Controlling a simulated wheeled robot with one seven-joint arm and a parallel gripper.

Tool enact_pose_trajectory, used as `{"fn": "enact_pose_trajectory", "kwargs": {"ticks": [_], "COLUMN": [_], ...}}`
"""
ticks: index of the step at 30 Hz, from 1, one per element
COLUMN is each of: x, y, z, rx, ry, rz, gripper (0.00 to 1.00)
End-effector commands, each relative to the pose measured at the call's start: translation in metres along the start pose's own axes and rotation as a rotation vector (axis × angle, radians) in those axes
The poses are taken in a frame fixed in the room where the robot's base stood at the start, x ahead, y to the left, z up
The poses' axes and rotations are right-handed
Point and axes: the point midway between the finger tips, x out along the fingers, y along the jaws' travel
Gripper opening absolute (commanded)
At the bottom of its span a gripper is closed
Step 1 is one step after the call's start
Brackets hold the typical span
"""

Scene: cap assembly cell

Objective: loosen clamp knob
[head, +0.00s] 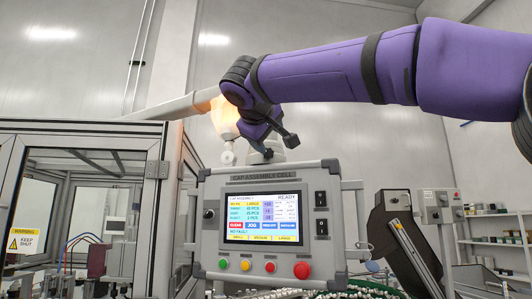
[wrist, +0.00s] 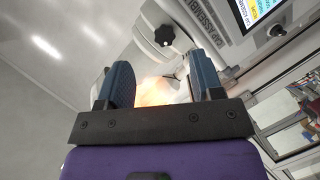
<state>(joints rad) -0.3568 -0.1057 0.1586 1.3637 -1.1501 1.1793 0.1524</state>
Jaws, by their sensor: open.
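In the wrist view, a black lobed clamp knob (wrist: 165,35) sits on the pale mount next to the top of the control panel (wrist: 205,35). My gripper (wrist: 163,75) is open, with its two blue-grey fingers apart and nothing held between them. The knob shows past the fingertips, apart from them. In the head view, my gripper (head: 268,132) is above the top edge of the control panel (head: 328,172), in front of the panel's mount. I cannot clearly make out the knob there, as my gripper covers much of that area.
A glowing orange lamp (head: 224,118) is close to my gripper, left of it. The panel's lit screen (head: 262,217) and coloured buttons, including a red one (head: 302,270), face me below. A glazed framed enclosure (head: 85,160) stands at left. A dark angled chute (head: 410,240) stands at right.

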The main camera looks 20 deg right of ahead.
Motion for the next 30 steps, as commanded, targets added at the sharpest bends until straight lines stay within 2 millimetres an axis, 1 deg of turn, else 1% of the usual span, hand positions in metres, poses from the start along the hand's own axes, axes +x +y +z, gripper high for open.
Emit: {"fn": "enact_pose_trajectory", "kwargs": {"ticks": [1, 3, 6, 10, 13, 17, 24, 30], "x": [-0.002, -0.008, -0.014, -0.017, -0.012, 0.005, 0.047, 0.074], "y": [0.008, 0.014, 0.019, 0.021, 0.019, 0.015, 0.007, 0.002], "z": [-0.001, -0.003, -0.007, -0.01, -0.011, -0.011, -0.013, -0.014], "rx": [0.12, 0.27, 0.422, 0.51, 0.522, 0.519, 0.517, 0.516], "ry": [-0.003, -0.004, -0.005, -0.008, -0.009, -0.011, -0.011, -0.01], "rz": [-0.04, -0.1, -0.161, -0.2, -0.206, -0.205, -0.204, -0.203], "gripper": [0.6, 0.6, 0.6, 0.6, 0.6, 0.6, 0.6, 0.6]}}
